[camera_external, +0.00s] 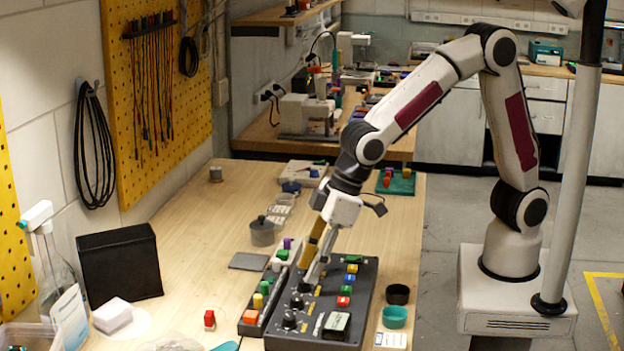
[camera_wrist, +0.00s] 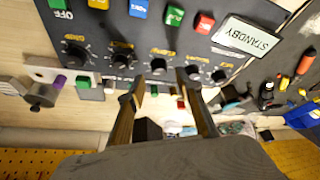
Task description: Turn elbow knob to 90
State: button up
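A dark control panel (camera_external: 357,300) lies on the wooden bench and carries a row of black knobs. In the wrist view the knobs include a middle knob (camera_wrist: 158,65), one to its left (camera_wrist: 120,60) and one to its right (camera_wrist: 193,72). Yellow lettering by them is too blurred to read, so I cannot tell which is the elbow knob. My gripper (camera_external: 304,284) points down over the knob row. In the wrist view my gripper (camera_wrist: 160,84) has its fingers spread, with the middle knob in line with the gap. I cannot tell whether they touch it.
Several coloured buttons (camera_external: 345,289) run beside the knobs. A STANDBY plate (camera_wrist: 246,37) is at the panel's end. A button strip (camera_external: 262,300) lies left of the panel, a lidded grey pot (camera_external: 262,234) behind, and a teal bowl (camera_external: 394,317) to the right.

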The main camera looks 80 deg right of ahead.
aim_at(304, 285)
jog(key=shift+x, duration=1.4)
grip_shut()
